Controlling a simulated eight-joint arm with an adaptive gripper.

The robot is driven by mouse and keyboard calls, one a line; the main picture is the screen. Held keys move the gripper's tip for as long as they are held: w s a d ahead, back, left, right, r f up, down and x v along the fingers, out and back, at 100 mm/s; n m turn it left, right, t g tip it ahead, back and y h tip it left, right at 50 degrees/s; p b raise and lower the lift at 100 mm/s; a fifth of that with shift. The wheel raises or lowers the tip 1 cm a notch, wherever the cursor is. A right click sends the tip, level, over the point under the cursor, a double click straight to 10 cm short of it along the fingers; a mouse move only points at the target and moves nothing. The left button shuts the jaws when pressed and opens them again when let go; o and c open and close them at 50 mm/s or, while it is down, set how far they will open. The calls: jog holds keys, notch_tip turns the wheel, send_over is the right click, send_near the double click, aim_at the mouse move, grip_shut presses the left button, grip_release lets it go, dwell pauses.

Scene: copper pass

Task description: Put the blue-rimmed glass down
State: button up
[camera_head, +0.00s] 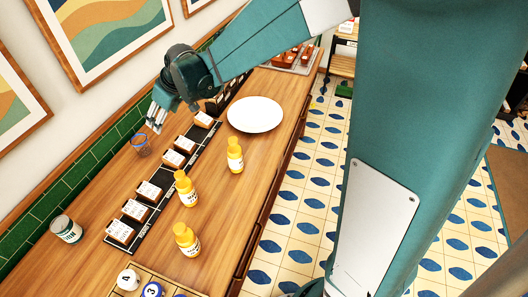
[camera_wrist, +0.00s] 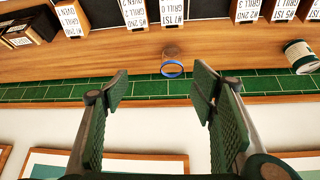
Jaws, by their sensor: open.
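The blue-rimmed glass (camera_head: 140,145) is small and clear, and stands upright on the wooden counter (camera_head: 222,190) close to the green tile strip. My gripper (camera_head: 155,119) is just above and beside it in the head view, fingers apart and empty. In the wrist view the glass (camera_wrist: 172,67) shows its blue rim beyond the fingertips, in the gap between the two green-padded fingers (camera_wrist: 162,84). No finger visibly touches it.
A black strip (camera_head: 196,140) with several ticket-labelled boxes runs beside the glass. A white plate (camera_head: 255,114), yellow bottles (camera_head: 186,190) and a labelled can (camera_head: 66,229) also stand on the counter. The green-tiled wall (camera_head: 92,160) is close behind the glass.

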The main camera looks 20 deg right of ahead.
jog(key=s+d+r+m+h, duration=0.1)
jog(key=s+d+r+m, duration=0.1)
jog(key=s+d+r, duration=0.6)
jog(key=s+d+m+h, duration=0.1)
jog(key=s+d, duration=0.3)
jog(key=s, duration=0.5)
jog(key=s+d+f+m+t+h, duration=0.1)
jog(key=s+d+m, duration=0.1)
jog(key=s+d, duration=0.3)
jog(key=s+d+f+m+t, duration=0.1)
jog(key=s+d, duration=0.4)
jog(key=s, duration=0.8)
jog(key=shift+m+h, duration=0.4)
jog(key=shift+m, duration=0.4)
